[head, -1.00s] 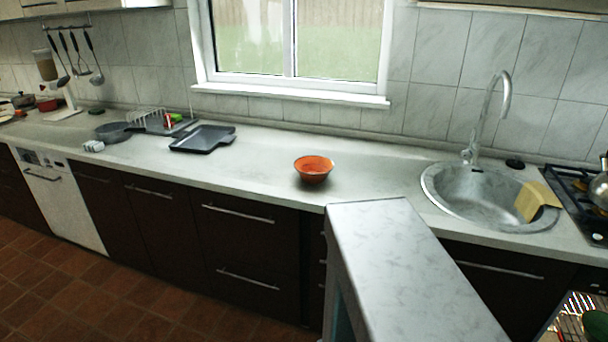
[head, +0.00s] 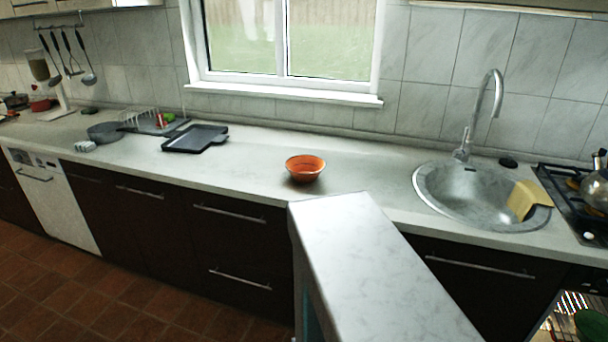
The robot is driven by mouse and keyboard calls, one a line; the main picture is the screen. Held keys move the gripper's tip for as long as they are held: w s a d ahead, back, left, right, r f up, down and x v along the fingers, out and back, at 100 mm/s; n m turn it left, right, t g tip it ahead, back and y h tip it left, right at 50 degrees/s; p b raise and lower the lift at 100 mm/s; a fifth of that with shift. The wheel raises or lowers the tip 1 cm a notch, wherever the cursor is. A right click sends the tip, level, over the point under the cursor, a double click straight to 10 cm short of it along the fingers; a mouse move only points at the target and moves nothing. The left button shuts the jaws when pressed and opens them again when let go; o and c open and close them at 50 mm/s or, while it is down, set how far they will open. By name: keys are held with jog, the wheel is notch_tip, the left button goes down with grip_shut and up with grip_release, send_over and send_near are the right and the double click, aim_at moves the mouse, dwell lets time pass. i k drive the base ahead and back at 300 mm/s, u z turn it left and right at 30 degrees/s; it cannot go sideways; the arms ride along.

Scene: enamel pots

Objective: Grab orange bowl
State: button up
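The orange bowl (head: 305,168) stands upright on the pale countertop (head: 250,180), below the window and left of the sink. Nothing touches it, and the counter around it is clear. A light grey marbled surface (head: 365,260) in the foreground reaches up to just in front of and below the bowl. My gripper is not in the head view.
A dark tray (head: 195,138), a grey pan (head: 104,132) and a dish rack (head: 140,119) stand to the left. The round sink (head: 480,195) with a tall tap (head: 485,110) and a yellow cloth (head: 523,198) is at the right, beside a stove (head: 572,200).

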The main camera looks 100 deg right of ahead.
aim_at(303, 168)
jog(key=u, duration=0.1)
jog(key=k, duration=1.2)
jog(key=z, duration=0.7)
